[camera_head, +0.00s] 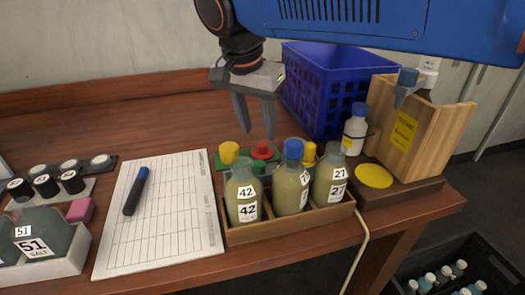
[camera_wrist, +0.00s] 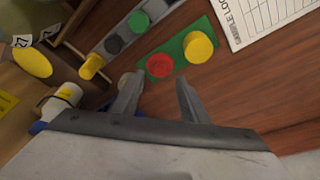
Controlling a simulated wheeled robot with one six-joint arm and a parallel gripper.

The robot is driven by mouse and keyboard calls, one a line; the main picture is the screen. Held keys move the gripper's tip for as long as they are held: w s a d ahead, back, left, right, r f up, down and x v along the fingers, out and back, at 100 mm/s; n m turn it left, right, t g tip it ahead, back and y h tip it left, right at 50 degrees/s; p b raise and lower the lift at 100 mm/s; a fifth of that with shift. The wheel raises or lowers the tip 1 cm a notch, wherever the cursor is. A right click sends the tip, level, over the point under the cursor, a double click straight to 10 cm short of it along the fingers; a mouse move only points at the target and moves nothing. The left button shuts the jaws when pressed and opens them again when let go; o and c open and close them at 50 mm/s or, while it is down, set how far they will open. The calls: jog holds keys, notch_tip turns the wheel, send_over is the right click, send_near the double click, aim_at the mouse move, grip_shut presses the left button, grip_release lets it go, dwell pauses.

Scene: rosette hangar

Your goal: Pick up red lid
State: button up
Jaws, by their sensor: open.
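The red lid (camera_head: 262,150) sits on a green tray (camera_head: 219,162) behind the bottle rack, and a yellow lid (camera_head: 230,152) is to its left. In the wrist view the red lid (camera_wrist: 159,65) lies on the green tray (camera_wrist: 178,55) beside the yellow lid (camera_wrist: 198,46). My gripper (camera_head: 256,135) is open and empty, pointing down above and close to the red lid in the head view. In the wrist view my gripper's fingertips (camera_wrist: 158,84) are just short of the red lid, with nothing between them.
Bottles stand in a wooden rack (camera_head: 290,226) in front of the lids, one with a blue cap (camera_head: 293,149). A blue crate (camera_head: 310,85) and a white bottle (camera_head: 355,130) stand to the right. A logsheet (camera_head: 160,220) with a marker (camera_head: 136,190) lies left. The table behind the logsheet is clear.

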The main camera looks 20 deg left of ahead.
aim_at(262, 145)
jog(key=shift+x, duration=2.6)
grip_shut()
